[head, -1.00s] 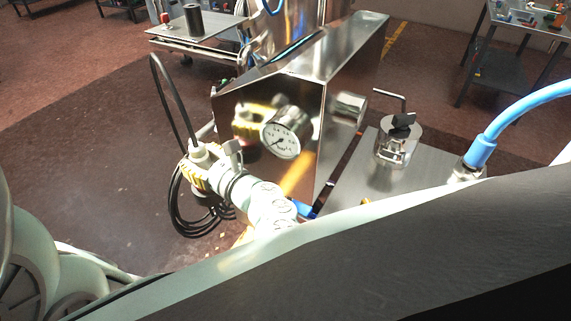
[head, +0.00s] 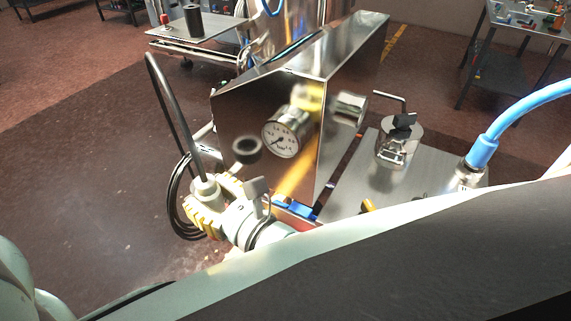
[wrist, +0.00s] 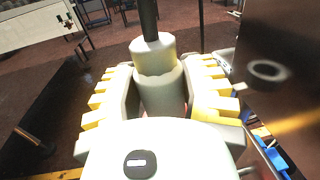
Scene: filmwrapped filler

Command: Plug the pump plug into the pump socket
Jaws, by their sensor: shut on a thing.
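My gripper (head: 212,202) is shut on the pale grey pump plug (head: 205,188), with yellow ribbed fingers on both sides of it. A black cable rises from the plug's top. In the wrist view the plug (wrist: 158,75) stands between the fingers (wrist: 160,98), its lower end hidden by the gripper. A black round ring, which looks like the pump socket (head: 246,150), is on the shiny metal housing's front face. It also shows in the wrist view (wrist: 268,72), right of the plug. Plug and socket are apart, with the gripper lower left of the socket in the head view.
A pressure gauge (head: 287,132) sticks out of the housing (head: 250,105) right of the socket. Blue and yellow parts (head: 295,208) lie low at the housing's foot. Looped black cable (head: 182,205) hangs behind the gripper. Open floor lies to the left.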

